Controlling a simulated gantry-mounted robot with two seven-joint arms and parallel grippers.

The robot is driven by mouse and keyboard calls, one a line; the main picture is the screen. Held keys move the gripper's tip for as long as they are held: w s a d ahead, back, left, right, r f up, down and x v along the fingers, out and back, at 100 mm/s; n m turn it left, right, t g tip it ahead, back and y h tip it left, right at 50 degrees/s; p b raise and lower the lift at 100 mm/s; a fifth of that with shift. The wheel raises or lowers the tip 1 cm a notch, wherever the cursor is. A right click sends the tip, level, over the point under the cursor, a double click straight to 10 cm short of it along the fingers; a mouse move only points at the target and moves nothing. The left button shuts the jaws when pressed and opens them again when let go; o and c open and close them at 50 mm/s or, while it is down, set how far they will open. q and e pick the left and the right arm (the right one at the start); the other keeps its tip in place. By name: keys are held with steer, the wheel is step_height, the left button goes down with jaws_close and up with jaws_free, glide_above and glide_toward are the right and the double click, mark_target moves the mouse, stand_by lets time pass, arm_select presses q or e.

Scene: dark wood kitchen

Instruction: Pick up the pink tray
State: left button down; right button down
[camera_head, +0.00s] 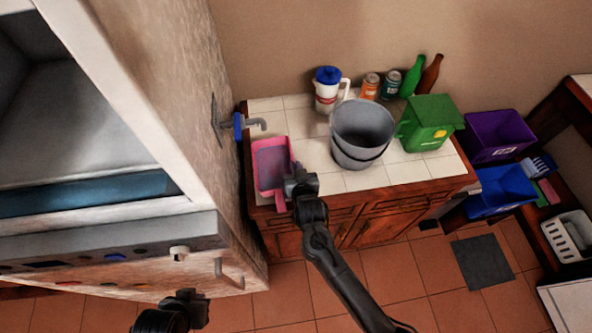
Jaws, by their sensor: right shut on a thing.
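The pink tray (256,180) is at the left end of the tiled counter, below the wall tap. It has a pink rim and a greyish inside. My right gripper (292,184) is at the tray's right edge, shut on it. The gripper covers part of that edge. I cannot tell whether the tray rests on the counter or is slightly raised. My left gripper (190,300) is low at the left, in front of the white appliance and away from the tray. Its fingers are too dark and small to read.
A grey bucket (362,130) stands right of the tray. Behind are a blue-lidded jug (327,95), cans and bottles. A green bin (430,122) is further right. The wall tap (240,125) is close above the tray. The white appliance (110,240) fills the left side.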

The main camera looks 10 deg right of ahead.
steer(key=shift+r, duration=0.8)
steer(key=shift+d+r, duration=0.15)
steer(key=shift+r, duration=0.05)
steer(key=d+r, duration=0.6)
steer(key=d, duration=0.5)
steer(key=shift+s+r, duration=0.25)
steer(key=shift+r, duration=0.05)
steer(key=shift+d+r, duration=0.1)
steer(key=shift+d, duration=0.1)
steer(key=shift+s, duration=0.1)
